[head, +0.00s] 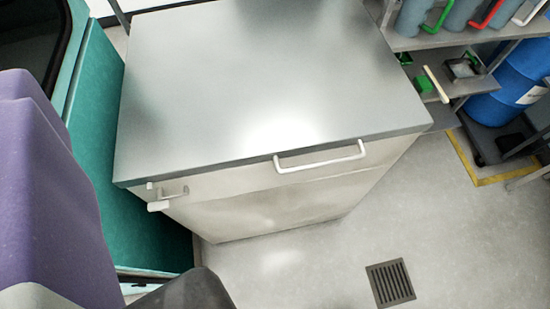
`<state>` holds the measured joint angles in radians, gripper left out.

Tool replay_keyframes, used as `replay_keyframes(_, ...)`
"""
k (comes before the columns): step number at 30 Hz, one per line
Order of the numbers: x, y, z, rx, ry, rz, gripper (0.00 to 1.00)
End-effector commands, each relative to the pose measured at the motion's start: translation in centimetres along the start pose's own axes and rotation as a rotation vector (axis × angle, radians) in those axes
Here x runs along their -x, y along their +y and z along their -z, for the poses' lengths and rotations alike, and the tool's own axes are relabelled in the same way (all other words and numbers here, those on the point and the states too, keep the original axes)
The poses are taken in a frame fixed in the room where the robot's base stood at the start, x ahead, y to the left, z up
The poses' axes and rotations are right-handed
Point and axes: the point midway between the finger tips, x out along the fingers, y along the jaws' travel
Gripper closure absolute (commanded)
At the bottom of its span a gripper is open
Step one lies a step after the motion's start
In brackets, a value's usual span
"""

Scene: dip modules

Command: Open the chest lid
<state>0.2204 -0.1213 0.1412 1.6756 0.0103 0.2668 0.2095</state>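The chest (270,205) is a pale box standing on the floor in the middle of the head view. Its flat, shiny grey lid (230,85) lies down on the body and looks closed. A white bar handle (320,160) is on the front edge of the lid, right of its middle. A small pale latch-like fitting (165,200) sits at the front left, below the lid edge. Nothing touches the handle. The fingers of my gripper do not show. Purple and dark grey parts, likely mine, cover the lower left.
A teal panel (95,130) stands close along the chest's left side. At the right are a shelf (440,38) with several grey containers with coloured handles, and a blue drum (510,85). The floor in front is clear, with a flat drain grate (390,283).

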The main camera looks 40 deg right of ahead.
Motion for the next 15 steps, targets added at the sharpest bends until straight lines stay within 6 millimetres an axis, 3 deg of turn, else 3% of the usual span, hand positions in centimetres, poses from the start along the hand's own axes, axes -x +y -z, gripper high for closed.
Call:
replay_keyframes(1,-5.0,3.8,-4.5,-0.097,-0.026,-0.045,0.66)
replay_keyframes(3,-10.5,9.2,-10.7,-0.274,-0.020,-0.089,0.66)
replay_keyframes(5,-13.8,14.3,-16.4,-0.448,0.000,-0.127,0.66)
replay_keyframes(6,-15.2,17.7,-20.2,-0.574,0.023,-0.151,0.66)
replay_keyframes(9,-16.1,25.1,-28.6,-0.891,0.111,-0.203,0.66)
replay_keyframes(10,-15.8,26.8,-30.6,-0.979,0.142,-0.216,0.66)
replay_keyframes(12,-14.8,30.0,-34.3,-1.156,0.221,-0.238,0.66)
replay_keyframes(15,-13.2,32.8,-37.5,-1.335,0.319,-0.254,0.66)
